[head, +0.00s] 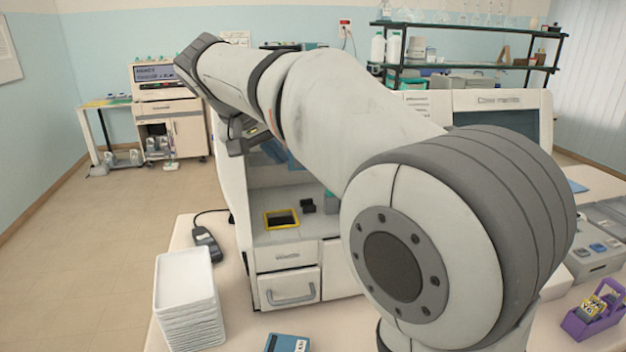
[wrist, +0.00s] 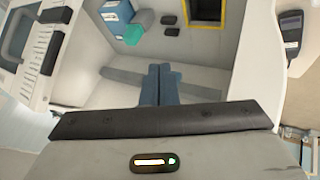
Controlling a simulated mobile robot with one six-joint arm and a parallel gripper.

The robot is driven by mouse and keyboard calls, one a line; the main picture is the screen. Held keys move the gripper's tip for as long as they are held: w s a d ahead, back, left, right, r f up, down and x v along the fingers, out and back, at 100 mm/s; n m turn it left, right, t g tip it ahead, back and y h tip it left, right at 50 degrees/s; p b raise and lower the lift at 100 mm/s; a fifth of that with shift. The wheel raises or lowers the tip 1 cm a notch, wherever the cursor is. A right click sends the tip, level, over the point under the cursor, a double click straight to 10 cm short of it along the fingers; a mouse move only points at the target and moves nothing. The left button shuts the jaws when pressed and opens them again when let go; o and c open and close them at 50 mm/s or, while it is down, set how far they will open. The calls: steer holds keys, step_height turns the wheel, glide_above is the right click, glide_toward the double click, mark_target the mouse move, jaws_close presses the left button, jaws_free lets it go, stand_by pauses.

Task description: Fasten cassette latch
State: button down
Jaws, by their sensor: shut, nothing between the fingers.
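My gripper (wrist: 160,82) is shut and empty, its two blue-grey fingers together over the pale bay of the white machine. In the head view the gripper (head: 276,152) is partly hidden by my arm. No cassette latch can be made out for certain. A yellow-framed dark square (head: 268,222) lies on the bay floor, with a small black block (head: 308,205) beside it. In the wrist view the yellow frame (wrist: 225,12) is cut off at the top edge, apart from the fingers.
The white machine (head: 287,256) has a drawer and a handled door below the bay. A stack of white trays (head: 186,285) and a dark handset (head: 207,243) stand left of it. A purple holder (head: 594,318) is at the right. A grey bar (wrist: 205,83) crosses behind the fingers.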

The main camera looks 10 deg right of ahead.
stand_by(0.3)
steer(key=w+d+f+p, duration=0.2)
steer(key=w+d+f, duration=0.1)
steer(key=d+f, duration=0.5)
steer(key=shift+w+d, duration=0.35)
steer(key=shift+w, duration=0.05)
stand_by(0.3)
